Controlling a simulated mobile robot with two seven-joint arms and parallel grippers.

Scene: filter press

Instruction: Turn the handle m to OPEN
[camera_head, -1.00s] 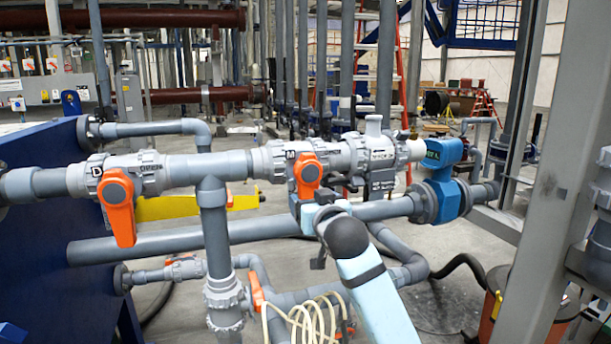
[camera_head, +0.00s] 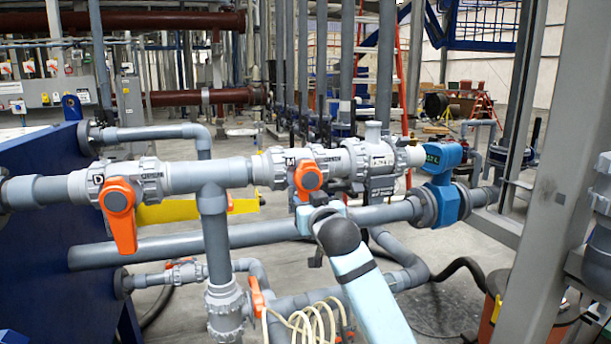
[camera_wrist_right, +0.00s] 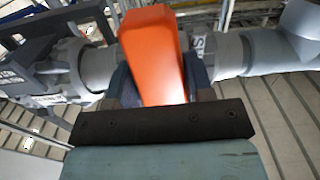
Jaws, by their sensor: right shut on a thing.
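The orange handle m (camera_head: 308,177) sits on the grey valve marked M (camera_head: 281,168) in the upper pipe. Its lower part is hidden behind my right gripper (camera_head: 312,207). In the right wrist view the handle (camera_wrist_right: 152,50) stands between the two dark fingers of my right gripper (camera_wrist_right: 157,88), which is shut on it. My light-blue right arm reaches up to it from the lower right in the head view. My left gripper is not in view.
A second orange handle (camera_head: 121,215) on valve D hangs down at the left. Grey pipes run below the gripper. A coiled pale hose (camera_head: 305,325) hangs low. A grey steel post (camera_head: 545,190) stands at the right, and a blue panel (camera_head: 40,235) at the left.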

